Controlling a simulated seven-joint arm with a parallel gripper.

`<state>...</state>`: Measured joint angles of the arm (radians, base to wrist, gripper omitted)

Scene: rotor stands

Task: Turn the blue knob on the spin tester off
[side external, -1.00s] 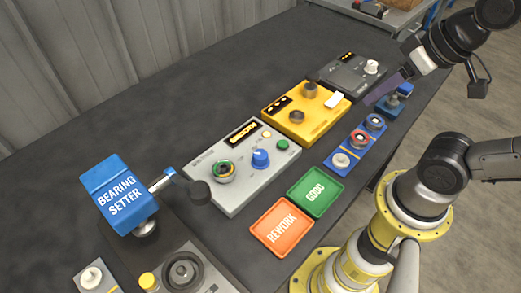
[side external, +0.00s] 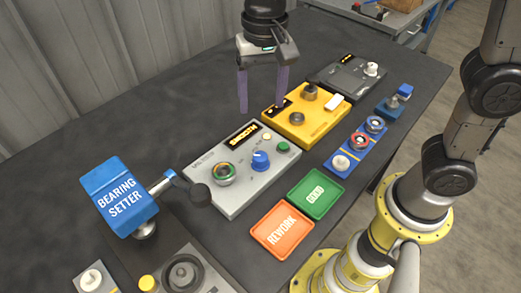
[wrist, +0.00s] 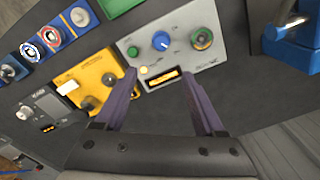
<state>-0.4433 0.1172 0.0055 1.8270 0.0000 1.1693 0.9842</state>
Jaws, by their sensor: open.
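The spin tester is a light grey box (side external: 228,192) in the middle of the table, with a lit display reading SMOOTH (side external: 243,135). Its blue knob (side external: 260,160) stands right of a round spindle that holds a ringed part (side external: 224,173). A green button (side external: 282,147) is at its right end. In the wrist view the blue knob (wrist: 161,41) and the grey box (wrist: 203,18) lie beyond the fingertips. My gripper (side external: 262,108) is open and empty, fingers pointing down, above and behind the box near the yellow device. It also shows in the wrist view (wrist: 160,82).
A yellow device (side external: 310,120) and a dark grey device (side external: 350,75) stand to the right. Green GOOD (side external: 314,194) and orange REWORK (side external: 282,230) trays lie in front. The blue bearing setter (side external: 118,195) is at left. The table behind is clear.

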